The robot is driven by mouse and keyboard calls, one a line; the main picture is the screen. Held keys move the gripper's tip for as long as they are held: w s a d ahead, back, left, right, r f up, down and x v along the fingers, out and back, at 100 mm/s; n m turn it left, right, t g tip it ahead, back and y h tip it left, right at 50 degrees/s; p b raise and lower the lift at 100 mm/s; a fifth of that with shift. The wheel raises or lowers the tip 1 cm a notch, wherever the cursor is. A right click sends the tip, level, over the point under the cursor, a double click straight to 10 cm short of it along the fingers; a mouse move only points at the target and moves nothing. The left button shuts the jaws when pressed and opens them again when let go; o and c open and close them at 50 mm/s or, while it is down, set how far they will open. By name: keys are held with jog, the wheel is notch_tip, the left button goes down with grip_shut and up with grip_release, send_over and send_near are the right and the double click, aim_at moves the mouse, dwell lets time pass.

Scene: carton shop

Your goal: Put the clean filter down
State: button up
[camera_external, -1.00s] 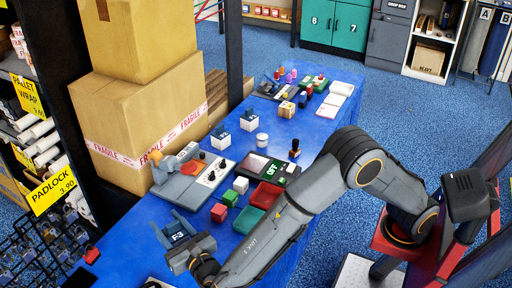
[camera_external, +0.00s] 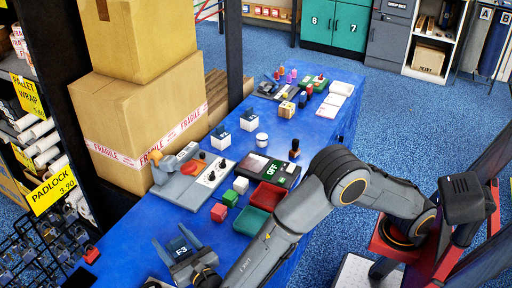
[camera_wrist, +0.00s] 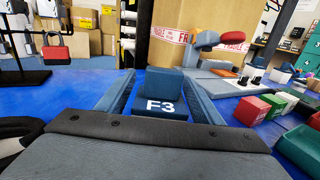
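A dark blue block marked F3, the filter by its look, (camera_external: 181,247) is between the two blue-grey fingers of my gripper (camera_external: 174,246), over the near left part of the blue table. In the wrist view the block (camera_wrist: 163,92) sits between the fingers (camera_wrist: 160,100), with its white F3 label towards the camera. The fingers appear to press on its sides. The underside of the block is hidden, so I cannot tell whether it touches the table.
A grey machine (camera_external: 190,180) with an orange-red part stands beyond. Red (camera_external: 219,212) and green (camera_external: 230,198) cubes and red (camera_external: 267,195) and green (camera_external: 251,221) trays lie to the right. Two white blocks with dark tops (camera_external: 221,138) stand farther back. Cartons (camera_external: 140,110) border the table's left.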

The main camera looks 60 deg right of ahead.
aim_at(184, 253)
jog(key=shift+r, duration=0.15)
jog(key=shift+s+a, duration=0.1)
jog(key=shift+s, duration=0.15)
jog(key=p+v, duration=0.1)
jog(key=v, duration=1)
jog(key=shift+s+a, duration=0.1)
jog(key=shift+s, duration=0.1)
